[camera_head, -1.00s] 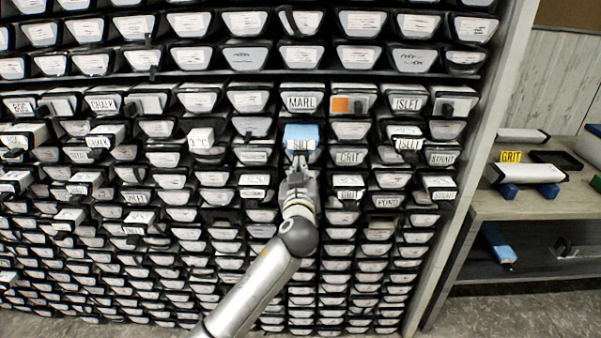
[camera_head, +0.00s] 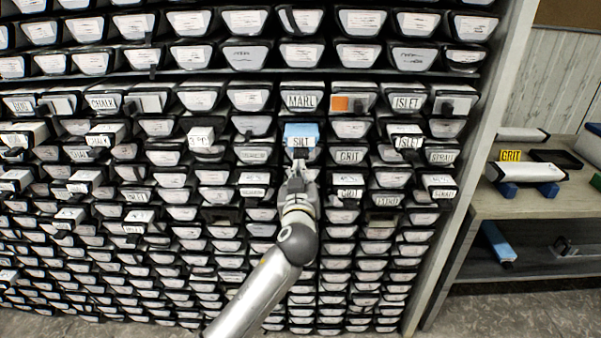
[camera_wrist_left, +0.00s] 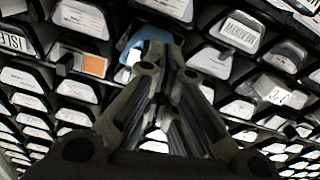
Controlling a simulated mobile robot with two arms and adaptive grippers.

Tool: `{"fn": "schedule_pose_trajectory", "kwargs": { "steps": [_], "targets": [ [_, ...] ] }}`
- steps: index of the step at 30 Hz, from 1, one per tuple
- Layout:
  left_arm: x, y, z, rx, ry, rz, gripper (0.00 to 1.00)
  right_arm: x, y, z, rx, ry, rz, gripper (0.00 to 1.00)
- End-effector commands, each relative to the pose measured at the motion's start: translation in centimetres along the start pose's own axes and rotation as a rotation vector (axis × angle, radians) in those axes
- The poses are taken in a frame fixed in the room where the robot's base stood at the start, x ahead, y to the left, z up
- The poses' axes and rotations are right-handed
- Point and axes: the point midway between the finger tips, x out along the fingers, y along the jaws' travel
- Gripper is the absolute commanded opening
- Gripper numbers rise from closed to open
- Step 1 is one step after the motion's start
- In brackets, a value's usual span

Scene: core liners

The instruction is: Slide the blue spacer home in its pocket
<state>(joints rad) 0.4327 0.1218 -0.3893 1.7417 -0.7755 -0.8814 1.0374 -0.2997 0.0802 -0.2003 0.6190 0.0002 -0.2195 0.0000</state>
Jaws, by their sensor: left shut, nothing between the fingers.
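The blue spacer (camera_head: 301,130) sits in a pocket in the middle of the wall rack. Its light blue top shows above a white SILT label, and its front appears to stand out a little from the rack. In the left wrist view a blue part of it (camera_wrist_left: 132,46) shows beyond the fingers, which partly hide it. My left gripper (camera_head: 298,168) is shut and empty, just below the label in the head view. I cannot tell whether its fingertips touch the spacer. My right gripper is in neither view.
Labelled liners fill the rack, with MARL (camera_head: 302,101) above and GRIT (camera_head: 349,157) at lower right. Several white blocks stick out at the left. A side shelf (camera_head: 500,207) holds a white block (camera_head: 525,172), with a blue block (camera_head: 498,244) below.

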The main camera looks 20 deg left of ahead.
Motion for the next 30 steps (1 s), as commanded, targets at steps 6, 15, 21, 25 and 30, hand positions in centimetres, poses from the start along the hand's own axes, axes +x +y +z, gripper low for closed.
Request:
{"fn": "schedule_pose_trajectory", "kwargs": {
  "steps": [6,15,21,25,30],
  "targets": [
    [-1.8,0.1,0.1,-0.003,-0.001,0.003,0.0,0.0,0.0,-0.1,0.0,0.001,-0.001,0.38],
    [-7.6,0.1,0.1,-0.004,-0.001,0.003,0.0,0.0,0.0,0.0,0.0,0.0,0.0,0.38],
    [-10.6,0.1,0.1,-0.002,-0.001,0.001,0.0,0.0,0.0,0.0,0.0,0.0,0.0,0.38],
    [-11.6,0.1,0.0,-0.001,0.001,0.001,0.0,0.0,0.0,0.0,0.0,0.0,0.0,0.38],
    [-11.8,0.1,0.5,0.007,-0.008,0.002,0.0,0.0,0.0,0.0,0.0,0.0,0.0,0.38]
  ]
}}
